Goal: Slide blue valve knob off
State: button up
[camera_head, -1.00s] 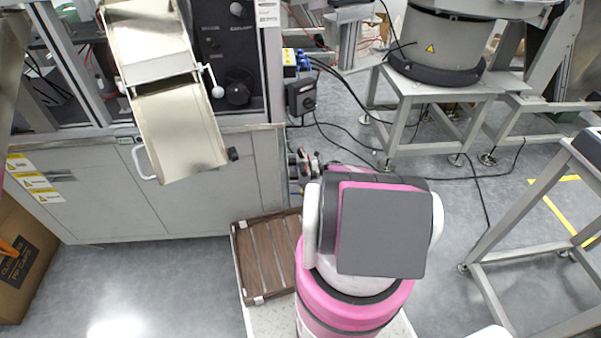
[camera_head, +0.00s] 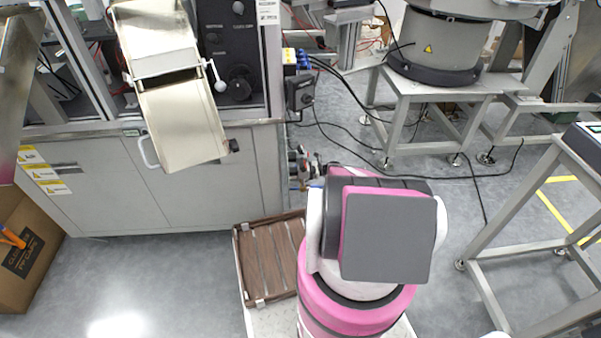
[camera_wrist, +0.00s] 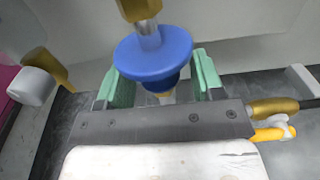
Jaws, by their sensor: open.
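The blue valve knob (camera_wrist: 152,56) is a round blue disc in the wrist view, on a metal stem with a brass fitting (camera_wrist: 139,9) beyond it. My gripper (camera_wrist: 165,78) has two green finger pads, one on each side of the knob's narrower lower part. The pads stand apart and the jaws are open. Whether either pad touches the knob is hard to tell. In the head view my arm hides the valve and the gripper.
A white cap on a brass fitting (camera_wrist: 33,86) is at the left of the wrist view, with a yellow-handled fitting (camera_wrist: 272,132) at the right. In the head view, a grey cabinet (camera_head: 203,182) stands behind a brown slatted tray (camera_head: 268,260).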

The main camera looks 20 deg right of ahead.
jog(key=s+d, duration=0.2)
jog(key=d, duration=0.8)
jog(key=shift+d, duration=0.25)
jog(key=shift+s+d, duration=0.1)
jog(key=shift+d, duration=0.05)
